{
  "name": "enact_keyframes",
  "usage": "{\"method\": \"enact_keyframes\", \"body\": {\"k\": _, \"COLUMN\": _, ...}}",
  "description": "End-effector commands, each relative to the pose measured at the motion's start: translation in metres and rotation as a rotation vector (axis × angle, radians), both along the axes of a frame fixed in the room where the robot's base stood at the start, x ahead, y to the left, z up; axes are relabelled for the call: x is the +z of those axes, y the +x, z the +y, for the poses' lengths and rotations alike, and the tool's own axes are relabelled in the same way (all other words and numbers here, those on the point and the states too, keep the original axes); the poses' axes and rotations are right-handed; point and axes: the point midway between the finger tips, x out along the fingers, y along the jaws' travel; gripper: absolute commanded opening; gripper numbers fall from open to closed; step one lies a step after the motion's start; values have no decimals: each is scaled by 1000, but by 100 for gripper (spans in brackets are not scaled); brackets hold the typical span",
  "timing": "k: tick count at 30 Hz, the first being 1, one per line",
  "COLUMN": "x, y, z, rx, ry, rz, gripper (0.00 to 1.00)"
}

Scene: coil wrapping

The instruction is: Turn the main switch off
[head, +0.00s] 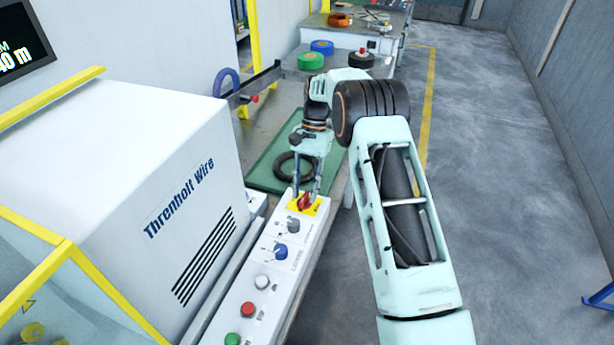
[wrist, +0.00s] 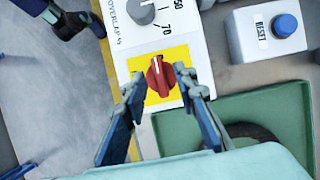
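The main switch is a red rotary knob (head: 305,201) on a yellow plate at the far end of the white control panel (head: 245,290). In the wrist view the red knob (wrist: 160,76) has a white pointer line and sits on the yellow plate (wrist: 176,57). My gripper (head: 306,190) is over the panel's far end. In the wrist view its two fingers (wrist: 162,92) are apart, one on each side of the knob. The gripper is open; I cannot tell whether a fingertip touches the knob.
The panel also has a grey dial (head: 293,224), a blue knob (head: 280,251), and white, red and green buttons. A blue RESET button (wrist: 285,25) stands beside the panel. The white machine (head: 150,170) is at left.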

Motion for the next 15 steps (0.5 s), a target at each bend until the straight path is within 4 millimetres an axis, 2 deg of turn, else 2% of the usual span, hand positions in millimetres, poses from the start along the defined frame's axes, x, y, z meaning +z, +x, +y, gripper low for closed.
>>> {"method": "enact_keyframes", "body": {"k": 15, "x": 78, "y": 31, "z": -12, "rx": -2, "ry": 0, "rz": -4, "gripper": 27}}
